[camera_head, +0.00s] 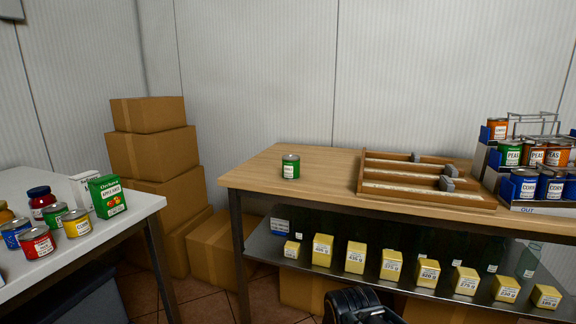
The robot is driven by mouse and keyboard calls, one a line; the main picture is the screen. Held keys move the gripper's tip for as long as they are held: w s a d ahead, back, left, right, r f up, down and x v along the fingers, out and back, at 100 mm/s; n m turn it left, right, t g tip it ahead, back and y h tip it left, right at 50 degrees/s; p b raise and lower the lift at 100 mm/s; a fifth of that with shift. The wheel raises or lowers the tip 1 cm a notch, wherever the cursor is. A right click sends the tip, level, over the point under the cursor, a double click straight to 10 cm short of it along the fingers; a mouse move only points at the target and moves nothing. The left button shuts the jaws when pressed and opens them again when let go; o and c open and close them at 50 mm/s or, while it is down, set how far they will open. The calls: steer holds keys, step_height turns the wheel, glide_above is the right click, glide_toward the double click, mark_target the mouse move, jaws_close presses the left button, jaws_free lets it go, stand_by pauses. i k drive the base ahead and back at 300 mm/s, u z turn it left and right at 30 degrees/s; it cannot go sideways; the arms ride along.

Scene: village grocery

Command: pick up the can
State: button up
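A green can (291,167) with a white label and silver top stands upright on the left part of the wooden table (262,170). Nothing touches it. My gripper (358,304) appears as a black shape at the bottom edge, cut off by the frame. It is below the tabletop, in front of the lower shelf, well apart from the can. Its fingers cannot be made out.
A wooden divided tray (425,197) lies right of the can, and a blue-and-white rack (540,208) of cans stands beyond it. Several yellow blocks line the lower shelf (262,246). A white table (140,206) with groceries is at left; cardboard boxes (153,153) stand behind.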

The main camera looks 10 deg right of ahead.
mark_target(290, 163)
steer(key=u, duration=0.45)
steer(key=i, duration=0.55)
steer(key=u, duration=0.35)
